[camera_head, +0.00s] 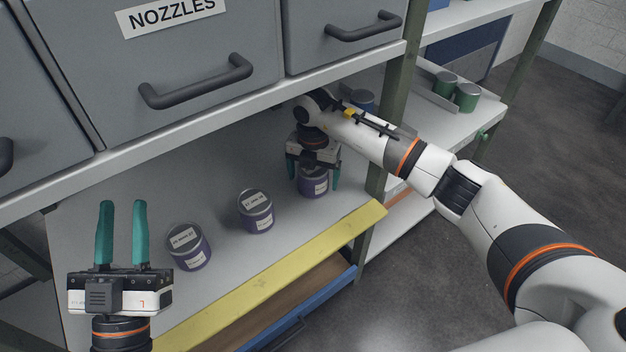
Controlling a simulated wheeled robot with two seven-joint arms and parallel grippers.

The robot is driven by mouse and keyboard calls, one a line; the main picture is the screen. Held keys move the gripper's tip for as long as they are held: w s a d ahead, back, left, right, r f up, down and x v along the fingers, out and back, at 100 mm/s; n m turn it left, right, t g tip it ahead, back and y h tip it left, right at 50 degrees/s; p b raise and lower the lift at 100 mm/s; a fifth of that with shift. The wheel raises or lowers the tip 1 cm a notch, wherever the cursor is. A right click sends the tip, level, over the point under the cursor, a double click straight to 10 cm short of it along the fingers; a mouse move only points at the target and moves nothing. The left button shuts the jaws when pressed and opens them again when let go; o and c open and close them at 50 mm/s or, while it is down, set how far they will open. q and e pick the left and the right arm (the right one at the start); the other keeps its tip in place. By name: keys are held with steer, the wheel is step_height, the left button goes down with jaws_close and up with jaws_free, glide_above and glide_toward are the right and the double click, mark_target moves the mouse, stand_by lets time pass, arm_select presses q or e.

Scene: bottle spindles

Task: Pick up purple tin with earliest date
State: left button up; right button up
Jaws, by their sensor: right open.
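Three purple tins with white labels stand in a row on the grey shelf (215,196): a left tin (188,250), a middle tin (257,214) and a right tin (314,187). The label print is too small to read as dates. My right gripper (314,180) is open and points down over the right tin, with one teal finger at each side of it. Whether the fingers touch the tin cannot be told. My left gripper (123,204) is open and empty at the lower left, its fingers pointing up in the picture, left of the left tin.
Grey drawers, one labelled NOZZLES (168,14), hang above the shelf and limit the height. A yellow strip (270,283) runs along the front edge. Green tins (467,97) stand on a shelf beyond the post (378,175).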

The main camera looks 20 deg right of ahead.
steer(key=shift+f, duration=0.15)
steer(key=shift+c, duration=0.5)
steer(key=c, duration=0.9)
steer(key=shift+c, duration=1.3)
steer(key=shift+r, duration=0.2)
